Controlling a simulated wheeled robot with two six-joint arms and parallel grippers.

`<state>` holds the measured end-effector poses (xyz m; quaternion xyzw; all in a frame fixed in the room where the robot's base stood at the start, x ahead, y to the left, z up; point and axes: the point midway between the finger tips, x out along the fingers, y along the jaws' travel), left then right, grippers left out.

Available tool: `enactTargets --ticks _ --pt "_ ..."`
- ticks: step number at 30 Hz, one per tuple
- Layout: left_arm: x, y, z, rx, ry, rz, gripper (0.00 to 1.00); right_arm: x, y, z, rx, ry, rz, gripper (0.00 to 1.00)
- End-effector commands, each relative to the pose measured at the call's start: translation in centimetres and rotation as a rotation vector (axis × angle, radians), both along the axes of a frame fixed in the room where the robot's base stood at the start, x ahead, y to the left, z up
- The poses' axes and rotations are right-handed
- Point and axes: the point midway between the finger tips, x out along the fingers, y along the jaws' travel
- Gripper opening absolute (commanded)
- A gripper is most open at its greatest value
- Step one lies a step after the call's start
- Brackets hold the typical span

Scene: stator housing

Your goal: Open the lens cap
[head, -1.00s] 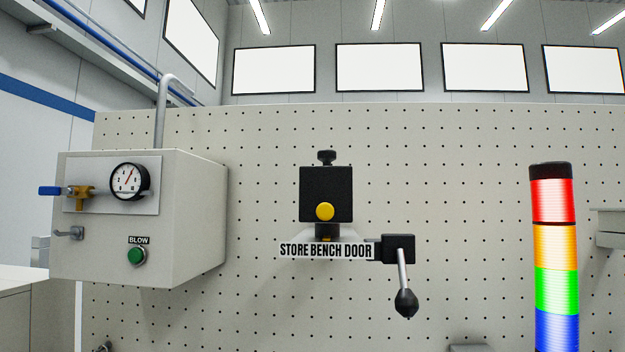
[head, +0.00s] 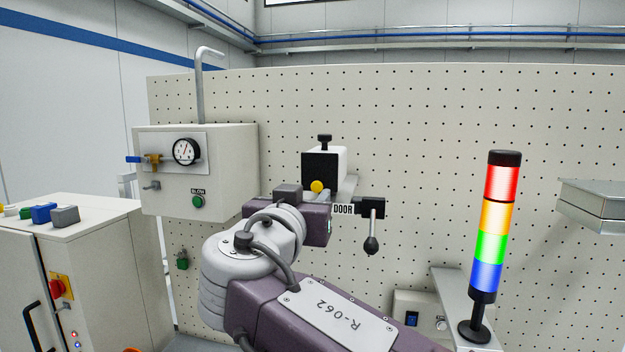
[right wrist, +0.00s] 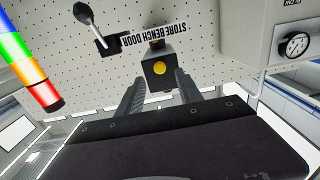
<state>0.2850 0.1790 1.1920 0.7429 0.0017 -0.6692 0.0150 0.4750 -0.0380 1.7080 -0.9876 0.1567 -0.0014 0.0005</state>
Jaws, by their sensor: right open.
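A black box (head: 320,168) with a knob on top is mounted on the pegboard wall. A round yellow piece (head: 317,187) sits low on its front face; I cannot tell for sure whether this is the lens cap. In the right wrist view, which is upside down, the yellow piece (right wrist: 159,69) shows between the fingers of my right gripper (right wrist: 160,78). The gripper is open and empty, pointing at the box; no contact shows. In the head view my right arm hides its fingers and part of the sign below the box. My left gripper is out of view.
A lever with a black knob (head: 371,244) hangs right of the "STORE BENCH DOOR" sign (right wrist: 153,37). A grey cabinet with a gauge (head: 186,151) is at left. A signal tower (head: 488,235) stands at right. The pegboard (head: 440,130) between box and tower is bare.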

Motion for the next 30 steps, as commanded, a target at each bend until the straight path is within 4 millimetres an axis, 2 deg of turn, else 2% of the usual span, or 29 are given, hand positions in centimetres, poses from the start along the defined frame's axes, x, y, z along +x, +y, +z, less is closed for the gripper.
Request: enactTargets --ticks 1,7,11,17,18,22,30 --pt "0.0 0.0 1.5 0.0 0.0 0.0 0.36 1.1 -0.5 0.8 -0.003 0.003 -0.006 0.43" --pt "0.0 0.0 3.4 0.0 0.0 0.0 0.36 4.2 -1.4 0.5 -0.002 0.003 -0.003 0.43" --pt "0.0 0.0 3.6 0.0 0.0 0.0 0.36 4.9 -1.6 0.2 -0.002 0.002 -0.001 0.43" --pt "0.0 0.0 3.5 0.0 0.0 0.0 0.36 4.9 -1.6 0.0 -0.002 0.002 0.001 0.43" --pt "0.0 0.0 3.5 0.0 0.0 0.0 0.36 4.9 -1.6 0.0 -0.002 0.002 0.001 0.37" --pt "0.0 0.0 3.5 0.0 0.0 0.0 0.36 4.9 -1.6 0.0 -0.002 0.002 0.001 0.01" --pt "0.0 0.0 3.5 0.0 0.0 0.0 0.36 4.9 -1.6 0.0 -0.001 0.001 0.001 0.0"
